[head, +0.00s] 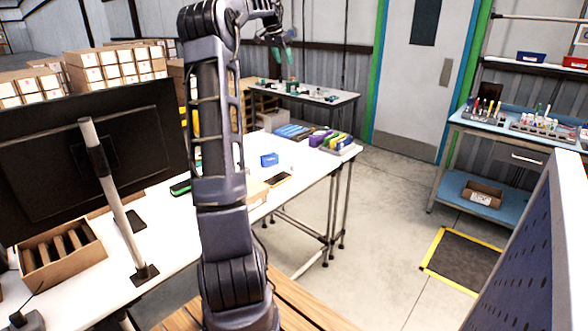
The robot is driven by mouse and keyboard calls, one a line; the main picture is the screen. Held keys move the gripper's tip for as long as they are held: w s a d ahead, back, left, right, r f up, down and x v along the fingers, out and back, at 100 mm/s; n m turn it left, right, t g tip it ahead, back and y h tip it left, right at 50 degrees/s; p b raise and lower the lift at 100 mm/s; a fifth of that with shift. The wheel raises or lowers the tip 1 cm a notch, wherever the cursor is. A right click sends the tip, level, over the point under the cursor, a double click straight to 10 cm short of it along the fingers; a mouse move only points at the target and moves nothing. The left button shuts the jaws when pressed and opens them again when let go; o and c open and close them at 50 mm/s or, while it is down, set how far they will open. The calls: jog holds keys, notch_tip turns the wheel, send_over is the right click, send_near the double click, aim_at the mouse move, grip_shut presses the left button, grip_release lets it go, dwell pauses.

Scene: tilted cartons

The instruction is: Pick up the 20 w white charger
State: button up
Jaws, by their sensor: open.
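I cannot make out a 20 w white charger in the head view; any small white thing on the white table (312,174) is hard to tell from its top, and my arm hides part of it. My gripper (281,52) is at the top of the view, small and pointing down. It is open, with nothing visible between its fingers. It is raised and appears in front of the far workbench, well above the white table's surface.
A blue workbench (515,131) stands right.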

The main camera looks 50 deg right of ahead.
jog(key=d, duration=0.2)
send_near(294, 164)
jog(key=x, duration=1)
jog(key=shift+w+d+f, duration=0.15)
jog(key=shift+w+d, duration=0.05)
jog(key=shift+c, duration=0.3)
jog(key=c, duration=1)
